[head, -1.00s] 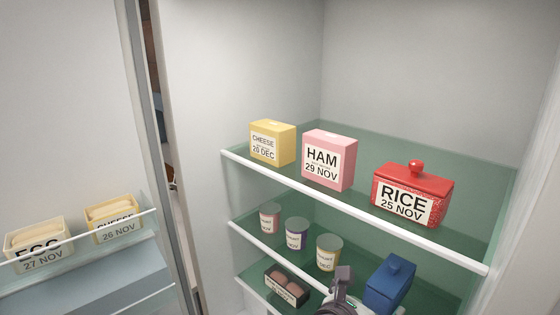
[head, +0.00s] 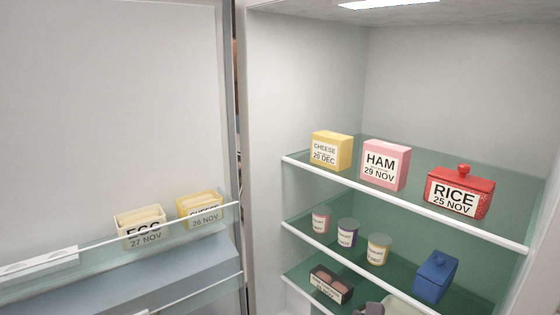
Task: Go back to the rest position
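The task names no object. A small part of what looks like my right gripper (head: 374,308) shows at the bottom edge of the head view, in front of the lower shelf. Most of it is cut off, so its opening cannot be told. My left gripper is not in view.
The upper shelf holds yellow cheese (head: 331,150), pink ham (head: 385,164) and a red rice box (head: 459,191). Below are several lidded tubs (head: 347,233), a blue box (head: 435,277) and a dark package (head: 330,284). The left door rack holds egg (head: 141,226) and cheese (head: 200,209) boxes.

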